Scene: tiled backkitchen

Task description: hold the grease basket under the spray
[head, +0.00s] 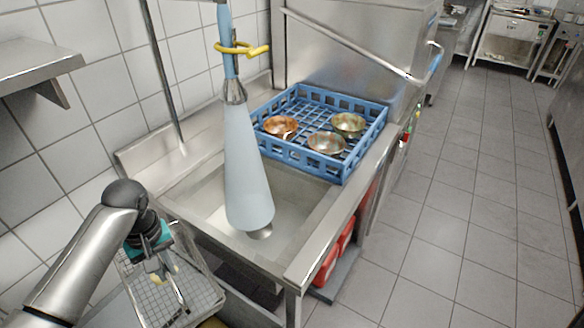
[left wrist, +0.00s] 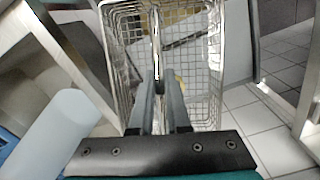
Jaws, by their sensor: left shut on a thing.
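The grease basket (head: 143,292), a wire mesh basket with a bar across it, is at the lower left in the head view, outside the sink's front left edge. My left gripper (head: 165,272) is shut on its middle bar. The left wrist view shows the gripper (left wrist: 161,88) on the bar, with the mesh basket (left wrist: 201,72) beyond. The spray (head: 247,165) is a pale blue cone from a hanging nozzle (head: 235,91) down into the sink (head: 205,203). In the wrist view the spray (left wrist: 60,128) stands left of the basket, apart from it. My right gripper is not in view.
A blue dish rack (head: 298,160) with three metal bowls stands on the counter right of the sink, before a steel machine (head: 335,60). A yellow ring (head: 242,48) surrounds the spray hose. A steel shelf (head: 35,62) juts out at upper left. Tiled floor is open at right.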

